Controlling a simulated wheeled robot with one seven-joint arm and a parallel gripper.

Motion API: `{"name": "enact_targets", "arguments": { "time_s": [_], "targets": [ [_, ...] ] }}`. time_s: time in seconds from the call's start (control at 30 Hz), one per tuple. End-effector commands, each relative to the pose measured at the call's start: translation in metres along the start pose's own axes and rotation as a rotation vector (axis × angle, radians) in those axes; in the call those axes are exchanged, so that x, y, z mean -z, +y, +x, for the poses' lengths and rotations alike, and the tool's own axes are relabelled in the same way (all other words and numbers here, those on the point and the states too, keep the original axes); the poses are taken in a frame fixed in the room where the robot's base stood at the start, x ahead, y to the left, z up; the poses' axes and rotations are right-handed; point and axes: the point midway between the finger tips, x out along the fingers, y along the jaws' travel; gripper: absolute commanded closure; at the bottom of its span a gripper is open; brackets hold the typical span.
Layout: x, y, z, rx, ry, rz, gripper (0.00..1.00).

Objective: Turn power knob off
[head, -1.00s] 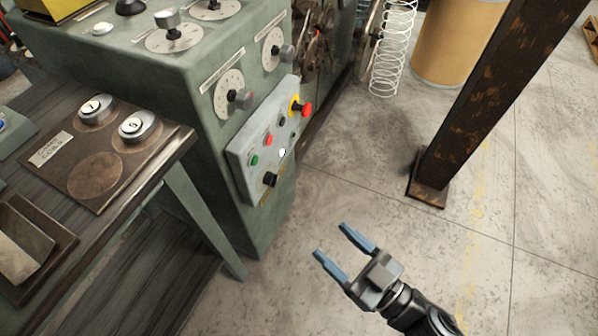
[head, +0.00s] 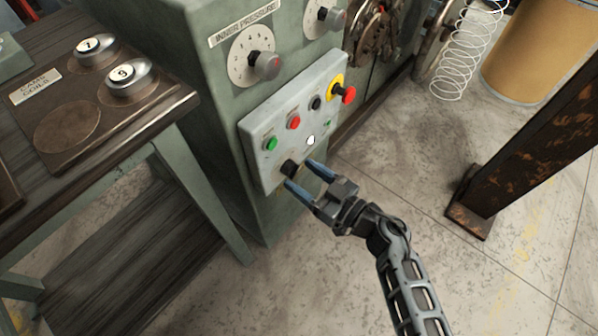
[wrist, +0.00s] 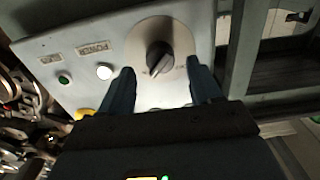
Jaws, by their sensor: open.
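The power knob is a black rotary knob (head: 290,168) low on the pale control panel (head: 262,172) of the green machine. In the wrist view the knob (wrist: 159,58) sits on a round beige plate, with a "POWER" label beside it. Its grip ridge is tilted from the panel's edges. My gripper (head: 304,174) is open, its blue fingers pointing at the knob. In the wrist view the fingers (wrist: 158,88) lie on either side and a little below the knob, with visible gaps. I cannot tell whether the fingertips reach its depth.
The panel also has a green button (head: 271,144), a red button (head: 293,122), a white lamp (head: 310,140) and a red emergency stop (head: 348,95) on yellow. A wooden table (head: 150,112) stands left. A rusty post (head: 505,150) stands right, with clear floor between.

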Motion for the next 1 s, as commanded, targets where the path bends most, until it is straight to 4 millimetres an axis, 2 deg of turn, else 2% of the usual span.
{"name": "enact_targets", "arguments": {
  "time_s": [0.1,0.2,0.5,1.0],
  "targets": [
    [-0.001,0.0,0.014,0.001,0.001,-0.001,0.37],
    [-0.001,0.0,0.02,0.0,0.0,0.0,0.37],
    [0.0,0.0,0.022,-0.002,0.0,0.0,0.37],
    [0.0,0.0,0.022,-0.001,0.0,0.0,0.84]
  ]
}}
